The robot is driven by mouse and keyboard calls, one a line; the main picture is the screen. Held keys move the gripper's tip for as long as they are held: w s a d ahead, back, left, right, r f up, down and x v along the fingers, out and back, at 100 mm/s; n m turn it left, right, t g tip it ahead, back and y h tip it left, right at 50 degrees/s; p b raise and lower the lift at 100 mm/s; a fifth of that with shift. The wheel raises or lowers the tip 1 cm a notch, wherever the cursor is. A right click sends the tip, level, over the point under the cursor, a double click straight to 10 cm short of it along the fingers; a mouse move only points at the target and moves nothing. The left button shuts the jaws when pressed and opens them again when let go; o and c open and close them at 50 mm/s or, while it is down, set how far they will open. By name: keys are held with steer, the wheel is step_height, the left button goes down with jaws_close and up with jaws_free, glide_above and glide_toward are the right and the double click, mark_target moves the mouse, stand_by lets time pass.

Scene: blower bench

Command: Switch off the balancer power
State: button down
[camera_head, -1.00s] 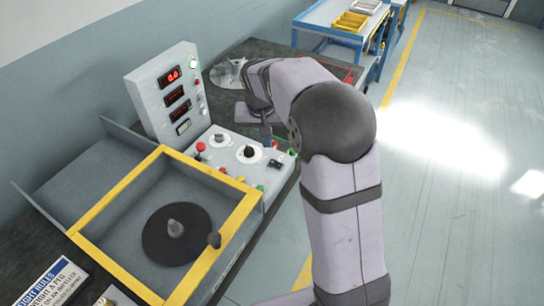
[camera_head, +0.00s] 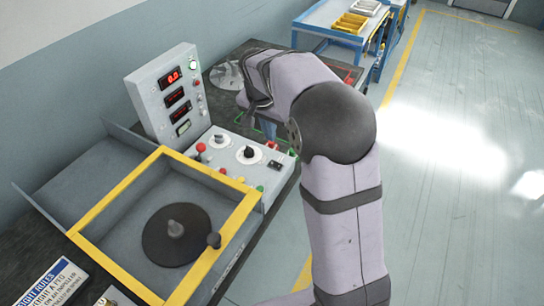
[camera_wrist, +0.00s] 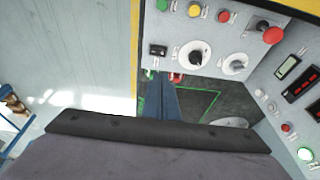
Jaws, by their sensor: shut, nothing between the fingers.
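The balancer's grey control panel (camera_head: 225,152) has a small black rocker switch (camera_head: 274,164) near its right end. The switch also shows in the wrist view (camera_wrist: 158,51), just above my fingertips in the picture. Which way the rocker is tipped is too small to tell. Red digits (camera_head: 173,77) are lit on the upright display box (camera_head: 155,95). My gripper (camera_wrist: 160,80) is shut and empty, pointing toward the panel's edge by the switch. It appears apart from the switch. In the head view my wrist hides most of the gripper.
A yellow-framed guard (camera_head: 110,192) surrounds the dark spindle disc (camera_head: 160,240). A finned metal impeller (camera_head: 226,75) lies on the dark bench behind.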

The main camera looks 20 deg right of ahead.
steer(key=p, duration=0.4)
glide_above(273, 162)
steer(key=s, duration=0.1)
steer(key=f, duration=1.1)
steer(key=shift+s+a+f, duration=0.1)
steer(key=shift+a+f, duration=0.1)
steer(key=shift+a, duration=0.05)
steer(key=shift+f+p, duration=0.3)
steer(key=shift+f, duration=0.7)
steer(key=shift+a+f, duration=0.1)
steer(key=shift+w+f+b, duration=0.2)
steer(key=shift+f+b, duration=0.05)
steer(key=shift+b, duration=0.45)
steer(key=shift+r, duration=0.15)
